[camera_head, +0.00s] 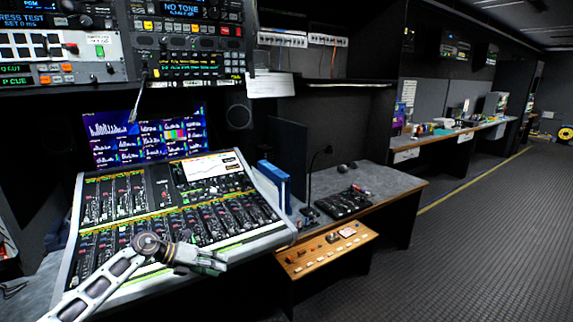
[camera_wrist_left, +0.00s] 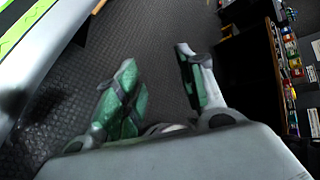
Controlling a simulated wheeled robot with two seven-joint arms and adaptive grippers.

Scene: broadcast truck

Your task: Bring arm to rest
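My left arm (camera_head: 105,282) comes in from the lower left in the head view. It reaches across the front edge of a large audio mixing console (camera_head: 90,262). My left gripper (camera_head: 222,262) is near the console's front right part, pointing right. In the left wrist view the two green-and-grey fingers (camera_wrist_left: 156,60) stand apart with nothing between them, over dark floor, so the gripper is open and empty. I cannot tell whether the arm touches the console. My right gripper is not in view.
Right of the console is a grey desk (camera_head: 385,178) with a small control panel (camera_head: 342,202) and a wooden pull-out shelf (camera_head: 325,250). A blue binder (camera_head: 275,184) stands beside the console. Screens and equipment racks rise behind. The floor (camera_head: 480,240) at right is clear.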

